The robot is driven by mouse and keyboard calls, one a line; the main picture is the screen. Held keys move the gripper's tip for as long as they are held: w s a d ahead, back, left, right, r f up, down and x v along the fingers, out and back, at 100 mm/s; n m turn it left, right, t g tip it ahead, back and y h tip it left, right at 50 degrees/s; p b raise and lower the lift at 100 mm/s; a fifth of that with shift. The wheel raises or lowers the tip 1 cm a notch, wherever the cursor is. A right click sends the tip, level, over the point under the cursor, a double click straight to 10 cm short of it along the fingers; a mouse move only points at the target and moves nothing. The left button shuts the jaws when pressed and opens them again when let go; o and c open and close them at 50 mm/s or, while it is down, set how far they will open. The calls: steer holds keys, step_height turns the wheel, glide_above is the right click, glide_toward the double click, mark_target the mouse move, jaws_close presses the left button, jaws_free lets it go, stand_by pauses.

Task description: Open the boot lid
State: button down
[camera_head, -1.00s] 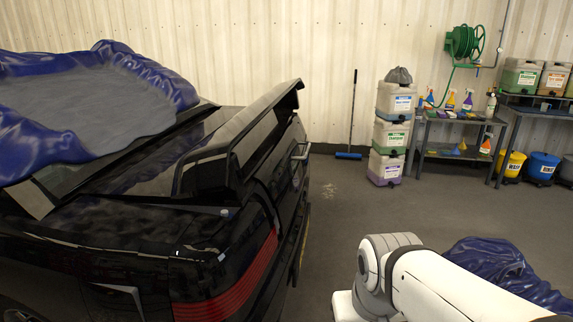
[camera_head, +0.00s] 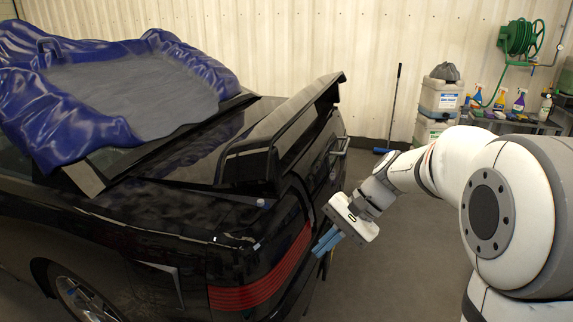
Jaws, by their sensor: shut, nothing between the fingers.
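The boot lid (camera_head: 215,150) belongs to a black car (camera_head: 120,230) on the left. It lies down over the boot, with a raised spoiler (camera_head: 295,110) along its rear edge. A metal loop handle (camera_head: 341,146) shows on the car's rear face, below the spoiler's far end. My gripper (camera_head: 325,243) has blue fingers and is shut and empty. It is beside the car's rear, right of the red tail light (camera_head: 265,275) and below the handle. I cannot tell whether the fingers touch the car.
A blue cover (camera_head: 60,110) with a grey middle lies on the car's roof and rear window. Stacked containers (camera_head: 438,98), a broom (camera_head: 394,105) and a shelf with spray bottles (camera_head: 510,120) stand by the back wall. Grey floor behind the car is clear.

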steer(key=w+a+r+m+g+y+p, duration=0.15)
steer(key=w+y, duration=0.25)
steer(key=w, duration=0.4)
steer(key=w+a+m+y, duration=0.2)
steer(key=w+a+y, duration=0.1)
steer(key=w, duration=0.5)
steer(key=w+d+f+m+y+p, duration=0.1)
steer(key=w+d+f+y+p, duration=0.2)
steer(key=w+y, duration=0.55)
steer(key=s+a+r+h+p, duration=0.1)
steer(key=a+r+p, duration=0.2)
steer(key=a+r, duration=0.4)
steer(key=shift+s+a, duration=0.35)
steer(key=shift+a, duration=1.15)
